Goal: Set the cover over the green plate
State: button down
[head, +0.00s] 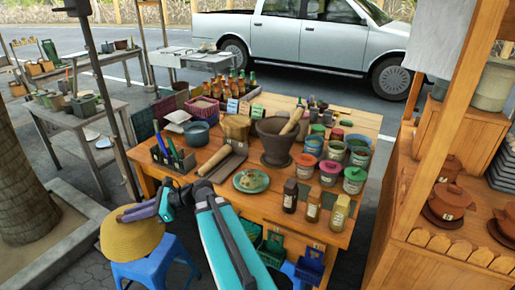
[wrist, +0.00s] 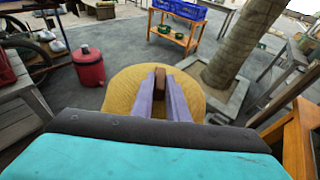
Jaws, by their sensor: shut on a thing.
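The cover (head: 132,240) is a round yellow woven dome at the lower left of the head view, over the blue stool; I cannot tell whether it touches the seat. My gripper (head: 126,215) is shut on its brown knob. In the wrist view the knob sits between my purple fingers (wrist: 160,88), with the cover (wrist: 122,95) spread below them. The green plate (head: 251,181) lies on the wooden table near its front edge, to the right of my gripper. Some food lies on the plate, and it is uncovered. The plate does not show in the wrist view.
On the table (head: 222,199), a rolling pin (head: 215,160) lies left of the plate, a mortar (head: 276,145) stands behind it, and sauce bottles (head: 290,196) stand to its right. The blue stool (head: 150,272) is below the cover. A tree trunk (head: 22,190) stands at left.

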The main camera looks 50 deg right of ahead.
jog(key=d+r+m+t+h+p, duration=0.1)
jog(key=d+m+t+h+p, duration=0.15)
jog(key=d, duration=1.65)
jog(key=d+r+m+t+h+p, duration=0.2)
jog(key=d+m+h, duration=0.1)
jog(key=d, duration=1.6)
jog(key=s+d+m+h+p, duration=0.1)
jog(key=s+d, duration=0.2)
jog(key=d, duration=0.4)
jog(key=s+d+m+h, duration=0.1)
jog(key=s+d, duration=0.2)
jog(key=d, duration=0.4)
jog(key=shift+d+r+t+p, duration=0.15)
jog(key=shift+r+t+p, duration=0.05)
jog(key=shift+t+p, duration=0.15)
jog(key=shift+f+h, duration=0.25)
jog(key=shift+w+f+b, duration=0.1)
jog(key=shift+f+b, duration=2.35)
jog(key=shift+f, duration=2)
